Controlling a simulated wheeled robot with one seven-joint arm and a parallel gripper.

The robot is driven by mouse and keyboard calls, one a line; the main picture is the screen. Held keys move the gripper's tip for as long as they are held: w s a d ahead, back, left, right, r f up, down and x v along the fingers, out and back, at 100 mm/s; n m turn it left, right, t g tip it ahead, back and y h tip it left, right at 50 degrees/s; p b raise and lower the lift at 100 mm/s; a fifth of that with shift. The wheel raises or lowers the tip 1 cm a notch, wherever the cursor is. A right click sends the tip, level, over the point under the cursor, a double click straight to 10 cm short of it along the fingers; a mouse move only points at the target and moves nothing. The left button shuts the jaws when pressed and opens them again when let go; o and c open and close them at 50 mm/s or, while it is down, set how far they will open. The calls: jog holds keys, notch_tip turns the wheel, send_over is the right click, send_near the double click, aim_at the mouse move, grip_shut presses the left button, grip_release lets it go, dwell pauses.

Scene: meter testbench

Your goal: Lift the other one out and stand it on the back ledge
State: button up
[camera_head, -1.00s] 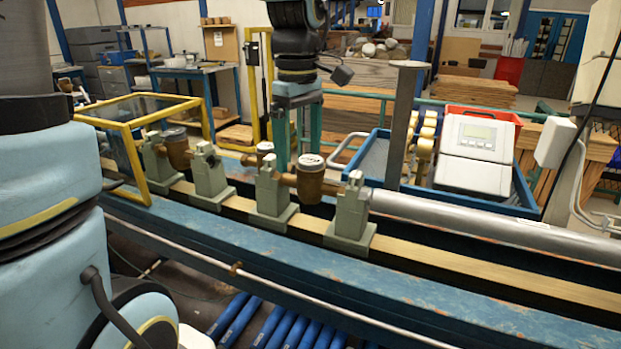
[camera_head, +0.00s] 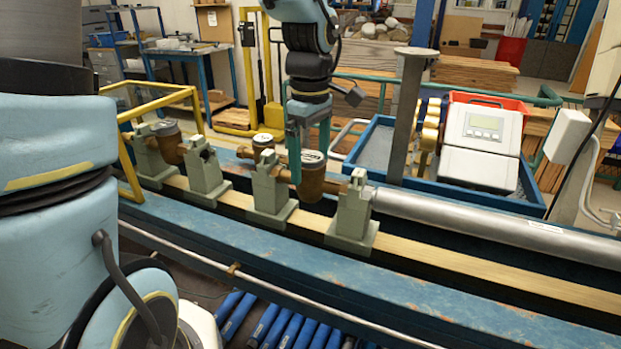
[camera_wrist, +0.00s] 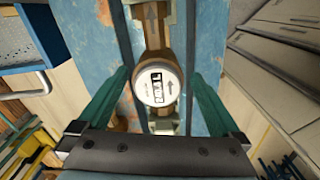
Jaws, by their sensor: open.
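A brass meter (camera_head: 313,180) with a white round face sits between two grey-green clamp stands, the left stand (camera_head: 270,190) and the right stand (camera_head: 354,212). My gripper (camera_head: 309,163) points down over this meter, its teal fingers open on either side. In the wrist view the meter (camera_wrist: 157,86) lies between the spread fingers (camera_wrist: 160,76), with gaps showing at both sides. A second brass meter with a dark top (camera_head: 167,141) sits between the left pair of stands. A third, white-faced meter (camera_head: 263,144) is behind the stands, near the back ledge (camera_head: 232,158); its base is hidden.
A yellow frame (camera_head: 133,165) stands around the bench's left end. A grey post (camera_head: 407,120) and a blue tray (camera_head: 372,150) with a grey display box (camera_head: 482,145) are behind, to the right. A long silver pipe (camera_head: 470,226) extends right from the right stand.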

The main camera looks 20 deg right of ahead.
aim_at(311, 176)
jog(key=shift+w+f+p, duration=0.15)
jog(key=shift+f+p, duration=0.25)
jog(key=shift+f, duration=1.55)
jog(key=shift+c, duration=0.2)
grip_shut()
jog(key=shift+d, duration=0.1)
